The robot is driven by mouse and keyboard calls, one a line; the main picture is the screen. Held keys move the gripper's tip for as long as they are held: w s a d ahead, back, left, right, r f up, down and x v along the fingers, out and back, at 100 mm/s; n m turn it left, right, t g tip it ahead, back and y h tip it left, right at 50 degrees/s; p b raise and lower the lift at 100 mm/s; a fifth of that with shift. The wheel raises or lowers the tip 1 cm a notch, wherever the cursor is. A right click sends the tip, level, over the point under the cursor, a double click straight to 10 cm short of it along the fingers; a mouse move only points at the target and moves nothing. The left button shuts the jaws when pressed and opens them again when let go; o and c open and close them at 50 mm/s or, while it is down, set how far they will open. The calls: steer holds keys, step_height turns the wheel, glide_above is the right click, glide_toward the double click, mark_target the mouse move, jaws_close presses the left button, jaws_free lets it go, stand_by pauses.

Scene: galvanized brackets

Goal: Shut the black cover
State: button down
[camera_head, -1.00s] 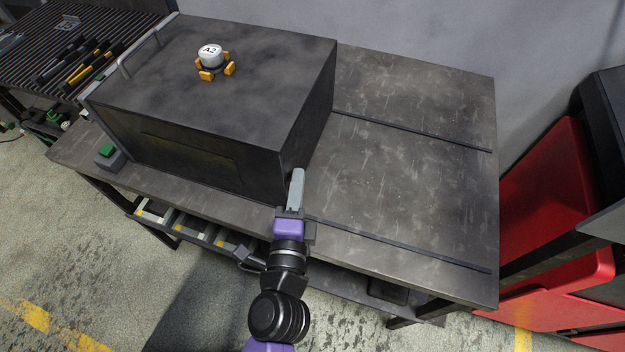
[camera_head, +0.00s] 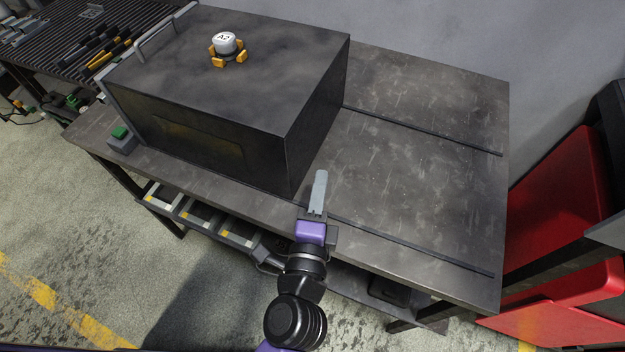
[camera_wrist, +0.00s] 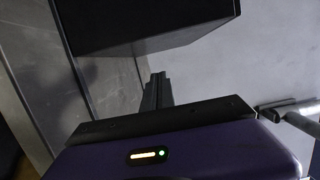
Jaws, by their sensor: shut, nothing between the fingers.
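The black cover (camera_head: 217,151) is a large dark box-shaped hood on the left part of the metal table (camera_head: 420,150). Its far left end has a grey edge and a bar handle (camera_head: 160,38). It also fills the top of the wrist view (camera_wrist: 150,25). My gripper (camera_head: 320,176) is shut and empty, just right of the cover's near right corner. A narrow gap seems to show between them. The gripper's fingers (camera_wrist: 156,92) show below the cover in the wrist view. What lies under the cover is hidden.
Two thin dark rails (camera_head: 425,130) run along the table, right of the cover; the tabletop there is bare. A green button box (camera_head: 121,138) stands at left. Red bins (camera_head: 565,210) stand at right.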

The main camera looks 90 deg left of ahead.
steer(key=s+d+b, duration=0.1)
steer(key=d+b, duration=0.1)
steer(key=d, duration=0.6)
steer(key=shift+s+d+b, duration=0.15)
steer(key=shift+d+b, duration=0.05)
steer(key=shift+b, duration=0.2)
steer(key=w+d+n+t+h, duration=0.1)
steer(key=w+d+t+h, duration=0.45)
steer(key=d, duration=0.65)
steer(key=w+d+t+h, duration=0.3)
steer(key=w+d+t, duration=0.4)
steer(key=d, duration=0.5)
steer(key=s+d+h, duration=0.4)
steer(key=d, duration=0.7)
steer(key=s+d+f+h, duration=0.1)
steer(key=s+d+h, duration=0.3)
steer(key=d, duration=0.7)
steer(key=shift+s+d+f+n+h, duration=0.3)
steer(key=shift+n+h, duration=0.1)
steer(key=shift+h, duration=0.25)
steer(key=shift+g, duration=0.25)
